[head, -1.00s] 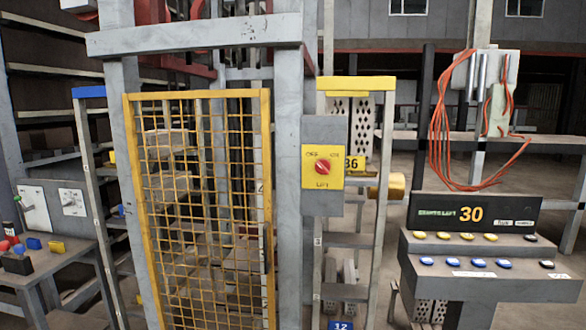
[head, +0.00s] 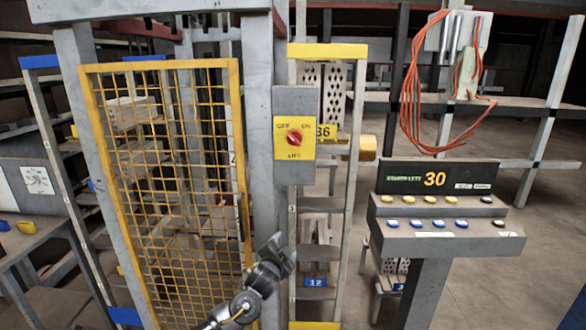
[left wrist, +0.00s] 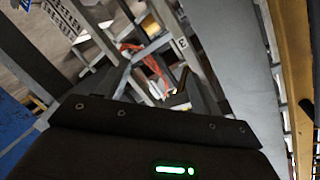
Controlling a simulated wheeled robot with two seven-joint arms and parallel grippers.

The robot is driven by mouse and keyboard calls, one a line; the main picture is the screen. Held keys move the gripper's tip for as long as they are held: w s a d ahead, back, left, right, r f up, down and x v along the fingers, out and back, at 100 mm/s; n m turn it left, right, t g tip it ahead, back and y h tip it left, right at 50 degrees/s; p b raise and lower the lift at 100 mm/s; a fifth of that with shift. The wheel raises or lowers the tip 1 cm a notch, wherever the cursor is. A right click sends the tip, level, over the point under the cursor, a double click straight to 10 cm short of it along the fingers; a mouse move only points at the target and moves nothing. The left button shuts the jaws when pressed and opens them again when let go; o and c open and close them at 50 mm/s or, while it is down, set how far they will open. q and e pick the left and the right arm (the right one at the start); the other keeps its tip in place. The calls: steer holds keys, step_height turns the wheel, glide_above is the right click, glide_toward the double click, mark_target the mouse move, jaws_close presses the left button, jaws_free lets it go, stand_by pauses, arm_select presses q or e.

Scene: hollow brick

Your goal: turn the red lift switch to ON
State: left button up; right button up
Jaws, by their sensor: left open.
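The red lift switch (head: 294,138) is a round knob on a yellow plate (head: 294,153) marked OFF at upper left, ON at upper right and LIFT below. The plate is on a grey box on the post right of the mesh gate. The knob's pointing direction is too small to tell. My left gripper (head: 279,252) is raised below the switch, in front of the post and apart from the switch. It is open and looks empty. The left wrist view shows a dark housing with a green light; the switch cannot be made out there. My right gripper is not in view.
The yellow mesh gate (head: 165,190) stands left of the post. A yellow-topped frame (head: 327,51) is just right of it. A console (head: 440,235) with coloured buttons and a display reading 30 stands farther right. Clear floor lies at lower right.

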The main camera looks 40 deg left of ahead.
arm_select(q)
step_height(320, 180, up, 19)
steer(key=t, duration=0.3)
steer(key=t+y+p, duration=0.1)
steer(key=t+p, duration=0.1)
glide_toward(293, 142)
steer(key=shift+m, duration=0.3)
steer(key=p+x, duration=0.3)
steer(key=x, duration=0.5)
steer(key=shift+w+a+r+p, duration=0.15)
steer(key=shift+w+r+p, duration=0.05)
steer(key=shift+w+p, duration=0.1)
steer(key=shift+w+a, duration=0.2)
steer(key=shift+w, duration=0.35)
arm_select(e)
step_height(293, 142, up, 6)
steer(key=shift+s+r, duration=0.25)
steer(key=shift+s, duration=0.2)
arm_select(q)
steer(key=shift+c, duration=0.4)
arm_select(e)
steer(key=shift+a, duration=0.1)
arm_select(q)
steer(key=c, duration=0.9)
